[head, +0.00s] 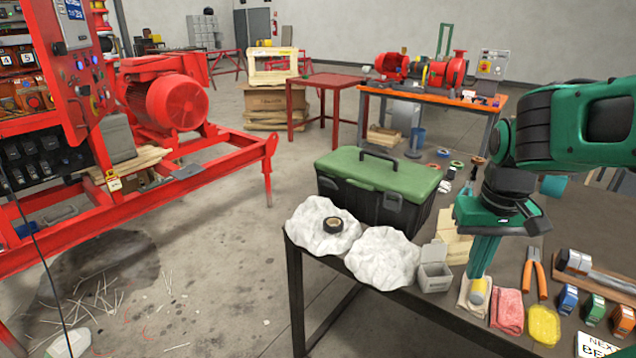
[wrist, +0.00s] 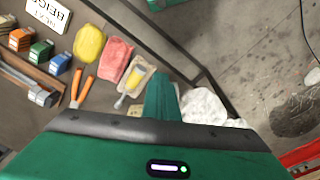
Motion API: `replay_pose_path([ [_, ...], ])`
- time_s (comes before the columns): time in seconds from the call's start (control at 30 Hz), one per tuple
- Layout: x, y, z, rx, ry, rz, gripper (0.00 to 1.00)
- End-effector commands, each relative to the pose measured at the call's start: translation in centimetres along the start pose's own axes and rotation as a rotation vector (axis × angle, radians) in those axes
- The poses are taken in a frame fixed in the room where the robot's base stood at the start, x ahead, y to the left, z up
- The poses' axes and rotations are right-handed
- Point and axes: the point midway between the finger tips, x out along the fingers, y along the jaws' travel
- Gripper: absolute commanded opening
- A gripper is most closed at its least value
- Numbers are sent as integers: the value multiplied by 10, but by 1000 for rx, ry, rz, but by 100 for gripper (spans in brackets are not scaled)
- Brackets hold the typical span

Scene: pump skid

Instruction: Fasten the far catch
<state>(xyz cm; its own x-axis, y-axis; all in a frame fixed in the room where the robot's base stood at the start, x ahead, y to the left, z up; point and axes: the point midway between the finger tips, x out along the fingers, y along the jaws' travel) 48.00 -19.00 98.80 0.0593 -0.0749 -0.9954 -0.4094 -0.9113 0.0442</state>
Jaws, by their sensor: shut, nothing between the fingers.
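A black toolbox (head: 345,200) with a green lid (head: 375,172) and a dark carry handle stands at the left end of the dark table. The lid looks down on the box. A dark catch (head: 392,201) shows on the long side facing me; I cannot tell whether it is fastened. I cannot clearly make out a second catch. My gripper (head: 477,274) is shut and empty, pointing down to the right of the toolbox, close above a cloth with a yellow-handled tool (head: 478,291). In the wrist view my fingers (wrist: 160,82) show beside that tool; the toolbox does not show there.
A small grey box (head: 434,276) and wooden blocks (head: 455,240) stand between toolbox and gripper. Pliers (head: 535,272), red cloth (head: 507,311) and yellow cloth (head: 544,325) lie right.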

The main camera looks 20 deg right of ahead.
Motion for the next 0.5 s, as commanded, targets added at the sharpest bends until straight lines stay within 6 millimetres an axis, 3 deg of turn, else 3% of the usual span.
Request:
replay_pose_path([
  [0.03, -3, -14, -28, -71, 36, 19, 0],
  [0.17, -15, -70, -105, -274, 171, 65, 0],
  [0.3, -28, -156, -171, -494, 322, 103, 0],
  [0.4, -37, -220, -202, -631, 423, 120, 0],
  [0.5, -44, -276, -219, -737, 503, 131, 0],
])
